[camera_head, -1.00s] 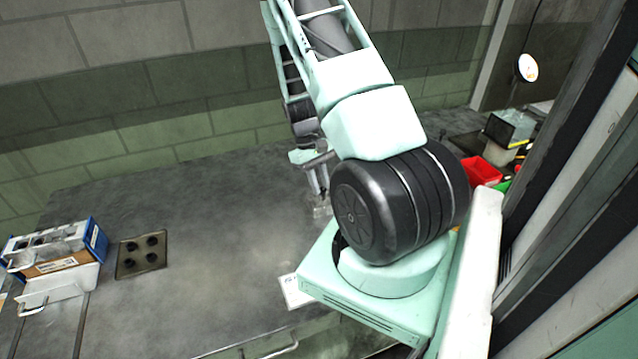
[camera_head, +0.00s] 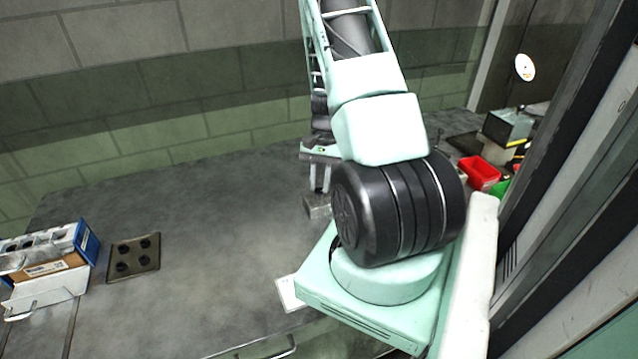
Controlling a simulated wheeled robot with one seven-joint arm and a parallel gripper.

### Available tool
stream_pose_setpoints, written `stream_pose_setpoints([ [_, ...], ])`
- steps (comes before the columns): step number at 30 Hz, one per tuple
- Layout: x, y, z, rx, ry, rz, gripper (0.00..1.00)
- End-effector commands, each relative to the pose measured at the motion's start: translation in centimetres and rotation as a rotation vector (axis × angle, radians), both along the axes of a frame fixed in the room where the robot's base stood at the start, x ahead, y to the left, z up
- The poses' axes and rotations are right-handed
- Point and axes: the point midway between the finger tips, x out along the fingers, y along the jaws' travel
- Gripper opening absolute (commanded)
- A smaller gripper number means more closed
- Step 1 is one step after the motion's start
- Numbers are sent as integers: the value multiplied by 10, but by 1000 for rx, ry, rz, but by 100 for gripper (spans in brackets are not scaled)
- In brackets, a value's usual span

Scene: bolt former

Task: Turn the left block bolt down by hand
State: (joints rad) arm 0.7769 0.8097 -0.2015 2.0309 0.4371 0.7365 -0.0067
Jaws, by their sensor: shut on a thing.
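My gripper (camera_head: 319,185) points down at a small grey metal block (camera_head: 313,209) on the dark bench top, just left of my arm's large black joint. Its fingers are shut at the top of the block. The bolt between them is too small and too covered to make out. My arm hides the area right of the block, so I cannot see another bolt there.
The dark bench (camera_head: 210,235) is clear left of the block. A white card (camera_head: 288,293) lies near the front edge. A red bin (camera_head: 480,172) stands at the right.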

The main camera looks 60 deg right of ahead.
Motion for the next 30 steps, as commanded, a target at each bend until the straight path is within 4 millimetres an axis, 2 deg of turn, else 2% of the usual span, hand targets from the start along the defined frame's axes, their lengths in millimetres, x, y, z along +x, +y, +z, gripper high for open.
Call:
stream_pose_setpoints([
  [6, -1, -2, 1, -3, -4, -182, 0],
  [15, -2, -2, 2, -4, -5, -353, 0],
  [30, -3, -2, 3, -4, -6, -424, 0],
])
